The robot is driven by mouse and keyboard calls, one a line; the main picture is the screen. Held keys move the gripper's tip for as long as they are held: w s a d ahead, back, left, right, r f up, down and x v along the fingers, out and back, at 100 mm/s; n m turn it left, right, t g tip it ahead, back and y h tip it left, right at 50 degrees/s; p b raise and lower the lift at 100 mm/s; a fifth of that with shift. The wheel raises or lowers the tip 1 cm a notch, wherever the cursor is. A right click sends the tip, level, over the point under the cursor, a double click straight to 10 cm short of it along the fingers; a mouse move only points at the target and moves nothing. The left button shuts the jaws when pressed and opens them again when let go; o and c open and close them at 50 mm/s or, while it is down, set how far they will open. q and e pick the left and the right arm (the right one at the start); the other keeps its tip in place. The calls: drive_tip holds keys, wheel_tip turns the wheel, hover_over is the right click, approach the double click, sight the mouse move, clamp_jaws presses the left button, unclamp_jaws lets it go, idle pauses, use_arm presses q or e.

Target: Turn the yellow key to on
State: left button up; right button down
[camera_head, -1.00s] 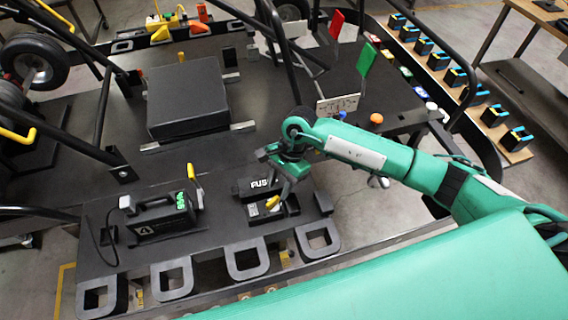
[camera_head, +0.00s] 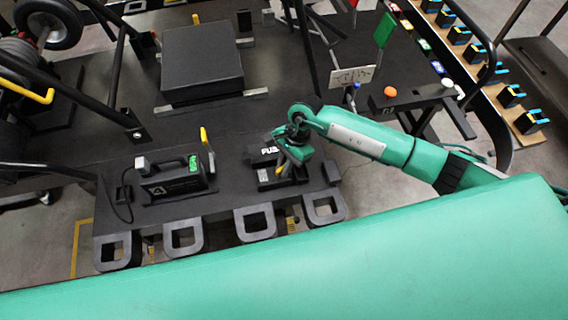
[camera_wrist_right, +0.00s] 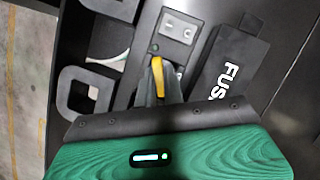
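The yellow key (camera_wrist_right: 158,74) stands on a dark switch box beside a grey plate (camera_wrist_right: 178,29) with a small green light. In the head view it shows only as a small yellow bit (camera_head: 279,170) beside the gripper. My right gripper (camera_wrist_right: 161,84) is down at the box, with its grey fingers on both sides of the key and little gap visible. It looks shut on the key. My left gripper is not in view.
A black block marked "FUS" (camera_wrist_right: 226,70) lies right beside the switch box. A black case with a green display (camera_head: 172,180) and a yellow-tipped lever (camera_head: 204,138) stand to the left. Square black loops (camera_head: 254,223) line the front edge.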

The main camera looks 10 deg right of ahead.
drive_tip(key=m+t, duration=0.1)
drive_tip(key=m, duration=0.2)
drive_tip(key=shift+s, duration=0.15)
drive_tip(key=m+t, duration=0.1)
drive_tip(key=m, duration=0.2)
drive_tip(key=c, duration=1.4)
unclamp_jaws()
drive_tip(key=shift+c, duration=0.2)
drive_tip(key=b+v, duration=0.4)
drive_tip(key=v, duration=1)
drive_tip(key=shift+s+d+f+b, duration=0.15)
drive_tip(key=shift+d+f+b, duration=0.05)
drive_tip(key=shift+d+b, duration=0.1)
